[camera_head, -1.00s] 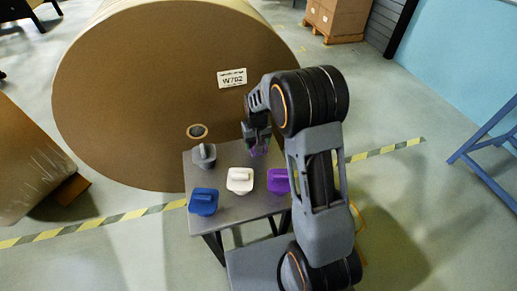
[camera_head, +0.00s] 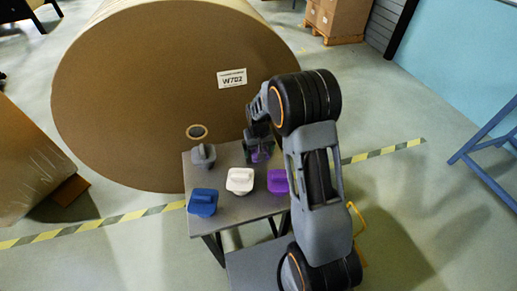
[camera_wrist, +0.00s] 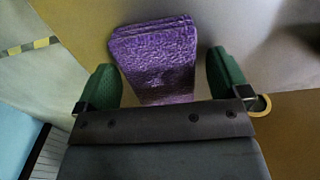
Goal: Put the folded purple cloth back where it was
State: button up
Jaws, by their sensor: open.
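The folded purple cloth (camera_wrist: 153,55) lies between the two green fingers of my gripper (camera_wrist: 162,80) in the wrist view, with a visible gap on each side. In the head view the cloth (camera_head: 263,155) shows at the back right of the small grey table (camera_head: 235,209), partly hidden by my gripper (camera_head: 258,150). My gripper is open around the cloth, pointing down. I cannot tell exactly how high the fingertips are above the table.
A purple lidded-looking item (camera_head: 278,181), a white one (camera_head: 240,181), a blue one (camera_head: 203,201) and a grey one (camera_head: 203,156) stand on the table. A huge kraft roll (camera_head: 150,90) stands right behind. A blue frame (camera_head: 490,160) is at the right.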

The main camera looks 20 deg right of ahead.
aim_at(258, 149)
notch_tip(258, 149, up, 12)
jog(key=f+p, duration=0.1)
jog(key=p, duration=0.1)
jog(key=s+r+t, duration=0.1)
jog(key=s+r, duration=0.3)
jog(key=s, duration=0.6)
jog(key=s+r+t, duration=0.2)
jog(key=s+r, duration=0.2)
jog(key=s, duration=0.6)
jog(key=shift+r, duration=0.35)
jog(key=shift+d, duration=0.1)
notch_tip(258, 149, up, 14)
jog(key=p, duration=1.2)
jog(key=shift+s+a+t, duration=0.2)
jog(key=shift+a+t, duration=0.05)
jog(key=shift+t, duration=0.05)
